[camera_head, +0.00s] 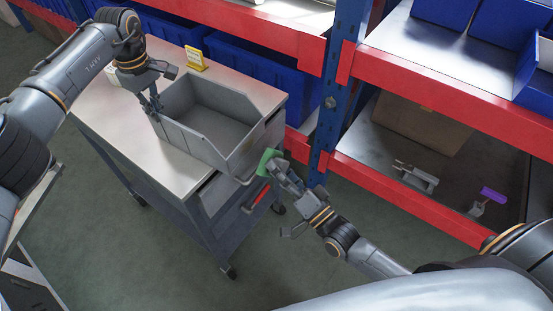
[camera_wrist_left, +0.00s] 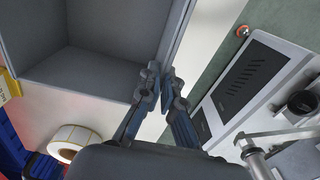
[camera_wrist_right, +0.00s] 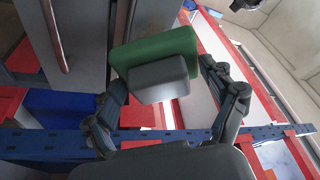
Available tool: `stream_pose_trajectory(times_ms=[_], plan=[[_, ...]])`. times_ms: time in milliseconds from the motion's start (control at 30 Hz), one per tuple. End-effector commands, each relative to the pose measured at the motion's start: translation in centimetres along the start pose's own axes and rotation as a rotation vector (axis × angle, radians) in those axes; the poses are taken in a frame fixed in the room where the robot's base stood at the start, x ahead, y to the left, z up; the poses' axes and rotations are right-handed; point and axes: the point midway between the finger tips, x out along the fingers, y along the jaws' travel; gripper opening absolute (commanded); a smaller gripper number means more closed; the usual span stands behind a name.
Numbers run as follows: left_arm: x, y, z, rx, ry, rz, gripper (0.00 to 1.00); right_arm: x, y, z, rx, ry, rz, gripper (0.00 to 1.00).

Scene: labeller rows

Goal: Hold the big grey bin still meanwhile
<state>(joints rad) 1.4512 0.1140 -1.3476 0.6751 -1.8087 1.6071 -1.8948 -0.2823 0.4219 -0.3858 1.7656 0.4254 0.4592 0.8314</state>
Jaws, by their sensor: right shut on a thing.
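The big grey bin (camera_head: 205,148) stands open and empty on the top of a grey cart (camera_head: 113,128). My left gripper (camera_head: 152,103) is at the bin's left wall. In the left wrist view its fingertips (camera_wrist_left: 161,84) sit close together at the rim of the bin (camera_wrist_left: 105,78), with the wall between them. My right gripper (camera_head: 272,170) is in front of the bin's right corner, shut on a green block with a grey part (camera_head: 267,160). The block (camera_wrist_right: 155,52) lies between the fingers (camera_wrist_right: 165,95) in the right wrist view. Whether it touches the bin is unclear.
A yellow sign (camera_head: 195,58) stands behind the bin. Blue bins (camera_head: 250,70) fill the red-and-blue rack behind the cart. A blue post (camera_head: 335,90) rises right of the bin. A cardboard box (camera_head: 425,120) sits on the lower shelf.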

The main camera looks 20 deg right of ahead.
Motion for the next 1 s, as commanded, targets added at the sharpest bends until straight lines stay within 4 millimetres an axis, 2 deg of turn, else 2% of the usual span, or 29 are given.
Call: stream_pose_trajectory(times_ms=[167, 533, 867, 1000], plan=[[-0.1, 0.0, 0.0, 0.0, 0.0, 0.001, 0.0, 1.2, -0.1, 0.4, 0.0, 0.003, -0.002, 0.59], [-0.1, 0.0, 0.0, 0.0, 0.0, 0.001, 0.0, 5.3, -0.1, 2.1, -0.001, 0.001, -0.002, 0.59], [-0.1, 0.0, 0.0, 0.0, 0.0, 0.001, 0.0, 6.5, 2.2, -0.8, -0.005, 0.0, -0.001, 0.59], [-0.1, 0.0, 0.0, 0.0, 0.0, 0.001, 0.0, 5.8, 1.1, 0.8, 0.003, -0.001, 0.0, 0.59]])
